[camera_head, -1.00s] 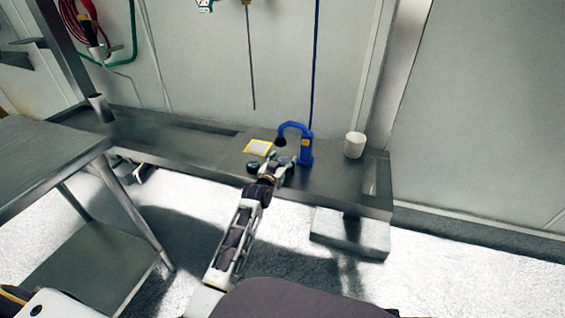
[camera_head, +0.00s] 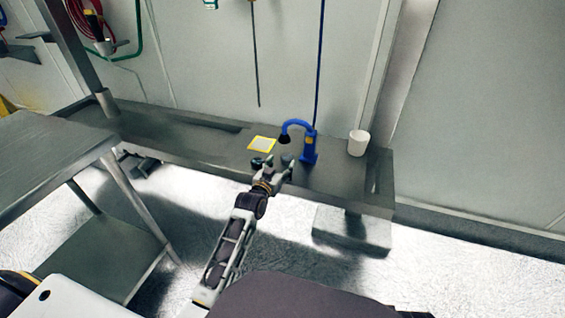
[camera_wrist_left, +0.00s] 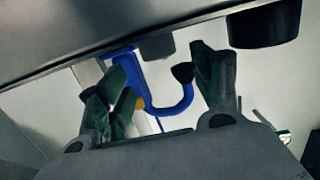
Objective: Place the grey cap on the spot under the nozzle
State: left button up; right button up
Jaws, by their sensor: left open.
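My left gripper (camera_head: 272,172) is open above the front edge of the dark bench (camera_head: 215,160), just in front of the blue nozzle stand (camera_head: 309,147). A small dark grey cylinder, which looks like the grey cap (camera_head: 287,158), stands at its fingertips. In the left wrist view, turned upside down, the cap (camera_wrist_left: 156,46) shows in the gap between the spread green-padded fingers (camera_wrist_left: 165,85). No grip on it is visible. The blue nozzle (camera_wrist_left: 180,98) with its black tip shows behind. The spot under the nozzle cannot be made out clearly. My right gripper is out of view.
A darker cylinder (camera_wrist_left: 264,26) stands on the bench beside the fingers. A metal table (camera_head: 50,165) is at the left. The bench's left part is clear.

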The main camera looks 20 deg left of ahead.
pick_arm(q)
jog(key=s, duration=0.3)
jog(key=s+p, duration=0.1)
jog(key=s, duration=0.1)
jog(key=shift+s+a+r, duration=0.2)
jog(key=shift+s+r, duration=0.1)
jog(key=shift+r, duration=0.1)
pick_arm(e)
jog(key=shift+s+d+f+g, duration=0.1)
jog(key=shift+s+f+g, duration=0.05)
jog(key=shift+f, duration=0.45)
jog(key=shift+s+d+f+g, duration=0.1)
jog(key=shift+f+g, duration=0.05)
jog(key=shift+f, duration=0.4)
pick_arm(q)
jog(key=s+d+f+g, duration=0.2)
jog(key=s+f+g, duration=0.5)
jog(key=s, duration=0.8)
jog(key=s+d+f+m+g, duration=0.1)
jog(key=s+f+g, duration=0.6)
jog(key=s+f, duration=0.7)
jog(key=shift+s+d+f+m, duration=0.3)
jog(key=shift+s+d, duration=0.1)
jog(key=shift+s, duration=0.6)
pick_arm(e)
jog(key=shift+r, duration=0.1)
